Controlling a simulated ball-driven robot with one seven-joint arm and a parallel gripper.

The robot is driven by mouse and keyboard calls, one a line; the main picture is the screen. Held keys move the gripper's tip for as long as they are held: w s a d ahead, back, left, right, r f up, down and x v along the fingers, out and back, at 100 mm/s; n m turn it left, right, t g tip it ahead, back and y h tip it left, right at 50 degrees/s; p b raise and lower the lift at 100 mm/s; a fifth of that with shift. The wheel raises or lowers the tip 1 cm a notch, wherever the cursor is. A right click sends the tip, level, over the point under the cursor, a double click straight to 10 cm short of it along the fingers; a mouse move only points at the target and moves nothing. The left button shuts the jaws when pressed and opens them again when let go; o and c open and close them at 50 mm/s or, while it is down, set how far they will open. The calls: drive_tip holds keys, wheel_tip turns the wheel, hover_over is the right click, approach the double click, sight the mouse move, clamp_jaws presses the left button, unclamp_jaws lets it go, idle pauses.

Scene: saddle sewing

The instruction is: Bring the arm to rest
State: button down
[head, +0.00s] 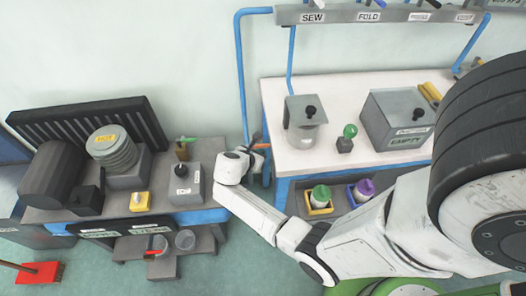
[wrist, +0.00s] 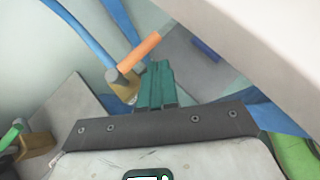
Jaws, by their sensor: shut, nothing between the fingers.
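My arm reaches from the right of the head view down and left to its white wrist (head: 235,168), in the gap between the two tables. In the wrist view my gripper (wrist: 156,75) shows as two dark green fingers close together, with nothing between them. An orange-handled tool (wrist: 140,52) in a brass-coloured holder (wrist: 124,86) stands just left of the fingers; I cannot tell whether they touch. In the head view the fingers are too small or hidden to make out.
The left bench (head: 50,216) holds a hot stack (head: 113,150), a dark roller (head: 52,172) and a grey box (head: 185,185). The white-topped table (head: 345,95) carries a grey EMPTY box (head: 397,118) and a green knob (head: 350,131). Blue posts (head: 240,75) rise near my wrist.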

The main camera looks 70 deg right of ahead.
drive_tip(key=s+v, duration=0.1)
drive_tip(key=v, duration=0.5)
drive_tip(key=shift+w+a+r, duration=0.15)
drive_tip(key=shift+w+a, duration=0.1)
drive_tip(key=shift+w, duration=0.3)
